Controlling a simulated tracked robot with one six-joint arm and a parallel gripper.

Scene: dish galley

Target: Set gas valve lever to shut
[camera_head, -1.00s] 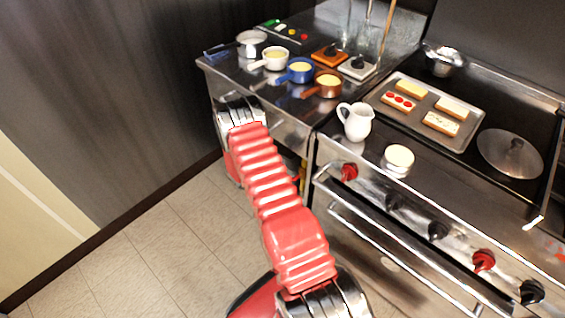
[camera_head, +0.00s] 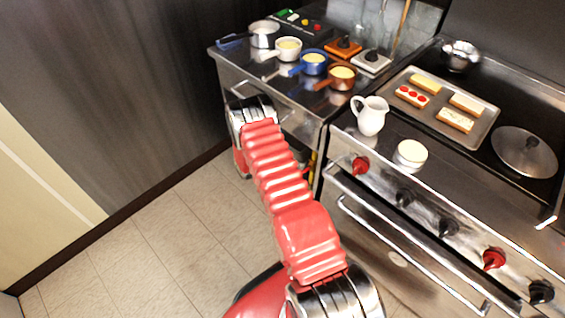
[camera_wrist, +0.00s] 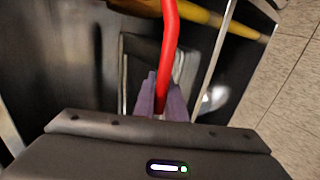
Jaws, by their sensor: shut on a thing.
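In the wrist view, a red lever (camera_wrist: 169,40) runs down from the top edge to between my fingers. My gripper (camera_wrist: 158,92) is shut on its lower visible part, with one grey-purple finger on each side. A yellow pipe (camera_wrist: 234,24) crosses behind the lever near the top. The valve body is not clearly seen, so I cannot tell the lever's setting. In the head view, my red arm reaches down in front of the counter, and my gripper and the lever are hidden.
The steel counter holds small pots, including a blue one (camera_head: 313,63). A white pitcher (camera_head: 371,116) and a tray (camera_head: 483,124) of topped slices stand on the stove. Red and black knobs, including a red one (camera_head: 360,166), line its front. Open tiled floor (camera_head: 150,240) lies left.

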